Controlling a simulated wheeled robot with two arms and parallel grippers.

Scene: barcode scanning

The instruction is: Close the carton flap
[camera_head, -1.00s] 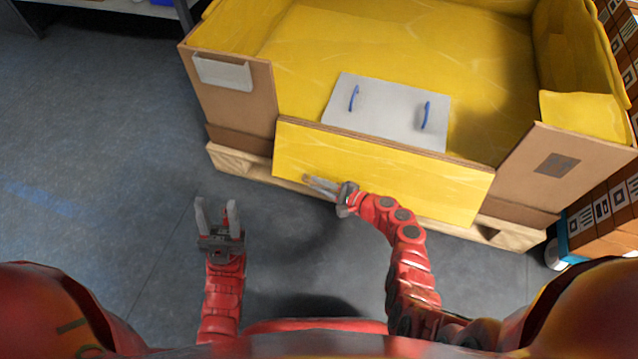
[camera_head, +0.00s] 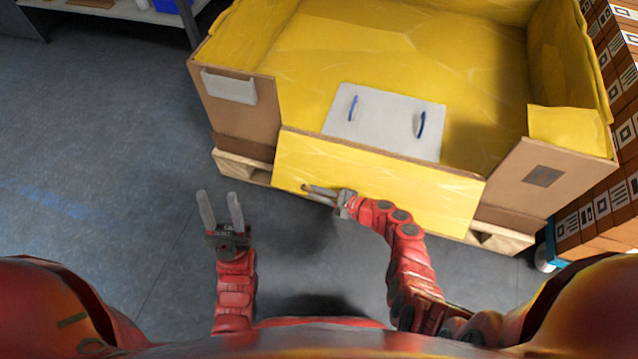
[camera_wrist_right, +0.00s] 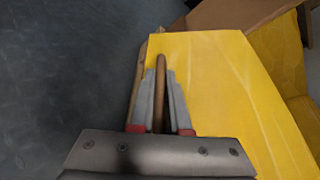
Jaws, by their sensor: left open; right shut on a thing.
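The large carton (camera_head: 515,200) stands open in front of me, brown outside with a yellow lining. Its front flap (camera_head: 400,192) is folded down outward, with its yellow face showing. My right gripper (camera_head: 312,190) is at the flap's lower left part, shut on its brown edge. The right wrist view shows the flap (camera_wrist_right: 225,90) with its thin edge between the two fingers of my right gripper (camera_wrist_right: 161,85). My left gripper (camera_head: 221,205) is open and empty over the floor, left of the flap and apart from the carton.
A pale panel with two blue handles (camera_head: 385,122) lies inside the carton. The carton rests on a wooden pallet (camera_head: 242,168). Stacked brown boxes (camera_head: 597,205) stand close on the right, and a shelf (camera_head: 130,10) is at the upper left. The left floor is clear.

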